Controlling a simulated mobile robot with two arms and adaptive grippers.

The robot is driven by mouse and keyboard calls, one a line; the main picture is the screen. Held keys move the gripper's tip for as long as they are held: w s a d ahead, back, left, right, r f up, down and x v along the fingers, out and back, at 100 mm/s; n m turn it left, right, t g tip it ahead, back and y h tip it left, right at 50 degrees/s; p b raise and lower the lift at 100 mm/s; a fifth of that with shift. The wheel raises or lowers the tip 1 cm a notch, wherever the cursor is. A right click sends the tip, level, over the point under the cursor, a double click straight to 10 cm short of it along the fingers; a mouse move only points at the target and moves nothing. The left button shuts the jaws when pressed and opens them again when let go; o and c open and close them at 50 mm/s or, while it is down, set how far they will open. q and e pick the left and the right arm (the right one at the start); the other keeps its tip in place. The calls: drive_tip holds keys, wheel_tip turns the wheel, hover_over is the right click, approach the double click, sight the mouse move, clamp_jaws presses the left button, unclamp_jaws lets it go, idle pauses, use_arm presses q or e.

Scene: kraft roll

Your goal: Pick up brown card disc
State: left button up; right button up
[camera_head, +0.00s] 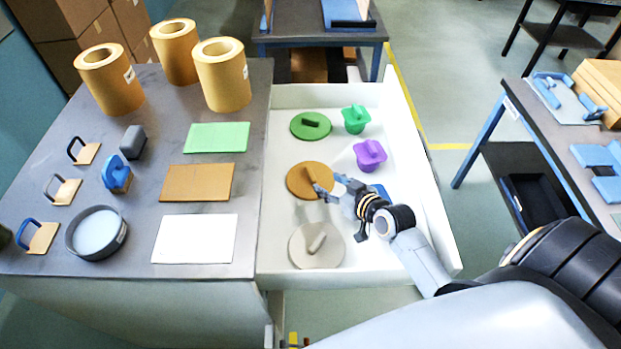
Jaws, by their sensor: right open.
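The brown card disc (297,186) lies in the white open drawer (284,98), between a green disc (301,131) and a pale grey disc (305,258). It has a raised brown grip bar on top. My right gripper (326,189) reaches in from the right, with its fingers open at the disc's right side near the bar. The gripper covers part of the disc's right edge. I cannot tell whether a fingertip touches the bar. My left gripper is not in view.
A green knobbed piece (356,119) and a purple one (369,155) stand in the drawer, with a blue piece partly behind my gripper. On the grey table left are paper rolls (223,75), coloured sheets (198,182), a round dish (97,233) and handled blocks. The drawer walls bound the space.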

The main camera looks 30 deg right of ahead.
sight(311, 174)
drive_tip(key=p+x, duration=0.1)
drive_tip(key=x, duration=0.7)
drive_tip(key=shift+w, duration=0.3)
clamp_jaws()
